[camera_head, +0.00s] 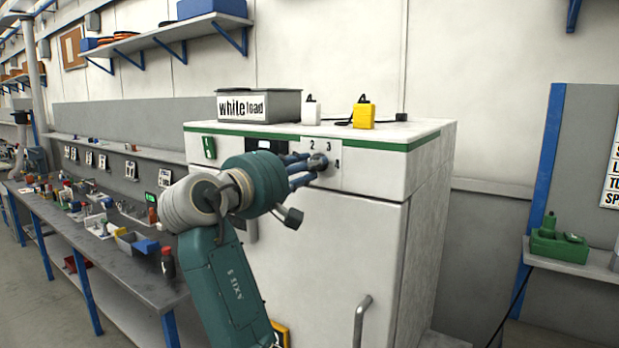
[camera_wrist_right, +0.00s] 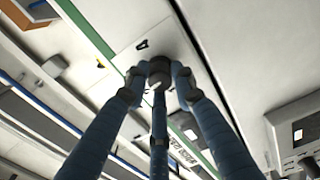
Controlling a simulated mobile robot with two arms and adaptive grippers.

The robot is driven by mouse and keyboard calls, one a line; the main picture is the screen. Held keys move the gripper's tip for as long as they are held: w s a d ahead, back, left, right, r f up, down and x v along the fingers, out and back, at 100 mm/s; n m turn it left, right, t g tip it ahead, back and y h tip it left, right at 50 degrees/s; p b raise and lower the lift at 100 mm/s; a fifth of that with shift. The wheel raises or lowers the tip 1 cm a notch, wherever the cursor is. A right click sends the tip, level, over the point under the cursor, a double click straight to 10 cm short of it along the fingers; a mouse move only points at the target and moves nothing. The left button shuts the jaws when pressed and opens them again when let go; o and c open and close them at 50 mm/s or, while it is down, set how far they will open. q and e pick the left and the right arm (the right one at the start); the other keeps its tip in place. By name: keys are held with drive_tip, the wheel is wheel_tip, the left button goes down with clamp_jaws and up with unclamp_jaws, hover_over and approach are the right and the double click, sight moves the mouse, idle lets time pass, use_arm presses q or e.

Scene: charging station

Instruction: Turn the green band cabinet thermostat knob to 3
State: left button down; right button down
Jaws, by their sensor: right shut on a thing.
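The white cabinet with the green band (camera_head: 400,146) stands in the middle of the head view. Its thermostat knob (camera_head: 318,161) is a small dark round knob on the upper front panel, with the numbers 2, 3 and 4 printed around it. My right gripper (camera_head: 308,170) has its blue fingers closed around the knob. The knob also shows in the right wrist view (camera_wrist_right: 158,68), between the fingertips of my right gripper (camera_wrist_right: 158,85). The knob's pointer is hidden by the fingers, so its setting cannot be read. My left gripper is not in view.
The cabinet door handle (camera_head: 362,320) sticks out below. A cluttered workbench (camera_head: 150,285) is at left, a green device (camera_head: 558,243) at right.

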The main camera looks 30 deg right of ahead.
drive_tip(key=m+b, duration=0.2)
drive_tip(key=m, duration=0.1)
drive_tip(key=m+b, duration=0.2)
drive_tip(key=m, duration=0.2)
drive_tip(key=shift+a+r+m, duration=0.1)
drive_tip(key=shift+r+m, duration=0.1)
drive_tip(key=shift+m, duration=0.1)
drive_tip(key=shift+r, duration=0.15)
idle(0.4)
drive_tip(key=c, duration=1.4)
unclamp_jaws()
drive_tip(key=shift+w, duration=0.15)
drive_tip(key=shift+c, duration=0.2)
drive_tip(key=shift+a+f, duration=0.1)
drive_tip(key=shift+f, duration=0.1)
drive_tip(key=v, duration=0.7)
drive_tip(key=shift+a, duration=0.2)
